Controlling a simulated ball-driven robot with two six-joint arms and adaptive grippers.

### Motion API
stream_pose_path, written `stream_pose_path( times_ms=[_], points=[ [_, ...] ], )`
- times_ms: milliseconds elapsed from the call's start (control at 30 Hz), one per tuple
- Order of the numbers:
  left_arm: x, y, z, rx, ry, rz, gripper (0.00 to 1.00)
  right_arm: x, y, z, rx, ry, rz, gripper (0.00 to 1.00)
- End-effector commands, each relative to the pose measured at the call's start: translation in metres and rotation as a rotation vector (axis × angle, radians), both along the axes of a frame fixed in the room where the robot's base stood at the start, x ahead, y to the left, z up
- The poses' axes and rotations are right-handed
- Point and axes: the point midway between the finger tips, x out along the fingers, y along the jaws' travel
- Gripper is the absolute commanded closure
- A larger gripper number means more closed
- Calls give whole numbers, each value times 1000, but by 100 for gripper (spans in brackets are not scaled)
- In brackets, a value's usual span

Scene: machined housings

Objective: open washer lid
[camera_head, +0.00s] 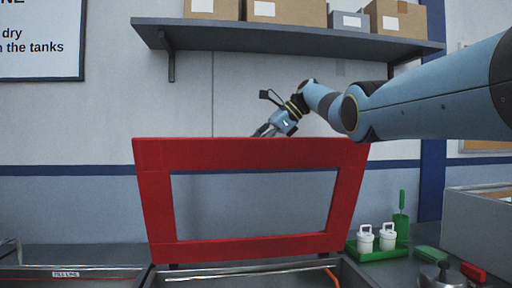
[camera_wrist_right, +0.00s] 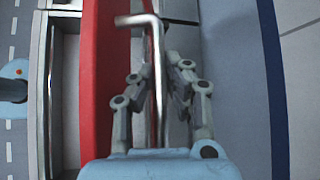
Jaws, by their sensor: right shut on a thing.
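The red washer lid (camera_head: 250,152), a frame around a large window, stands raised and nearly upright at the back of the washer tank (camera_head: 225,272) in the head view. Its red edge (camera_wrist_right: 104,80) runs down the wrist view. A bent metal bar handle (camera_wrist_right: 157,50) lies between the fingers of my right gripper (camera_wrist_right: 160,75), which is shut on it. In the head view my right gripper (camera_head: 266,131) is at the lid's top edge, its fingertips partly hidden behind it. My left gripper is not in view.
A green tray (camera_head: 375,254) with two white canisters stands right of the lid, near a grey box (camera_head: 480,225). Another tank (camera_head: 70,272) is at the left. A shelf (camera_head: 290,37) with cardboard boxes hangs above my right gripper.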

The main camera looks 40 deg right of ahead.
Motion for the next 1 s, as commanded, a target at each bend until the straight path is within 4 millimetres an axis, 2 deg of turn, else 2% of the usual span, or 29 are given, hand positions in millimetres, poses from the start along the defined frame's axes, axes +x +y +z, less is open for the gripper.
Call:
stream_pose_path(
  times_ms=[200,233,300,333,667,1000],
  points=[
    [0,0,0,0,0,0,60,0,0,0,-2,0,2,100],
    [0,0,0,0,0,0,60,0,0,0,-2,0,2,87],
    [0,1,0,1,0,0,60,0,0,0,-2,0,1,78],
    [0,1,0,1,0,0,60,0,0,0,-1,0,0,77],
    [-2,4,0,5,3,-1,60,-4,-4,5,-2,-1,-1,77],
    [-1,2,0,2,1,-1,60,-41,-39,53,-1,-3,-2,77]
  ],
)
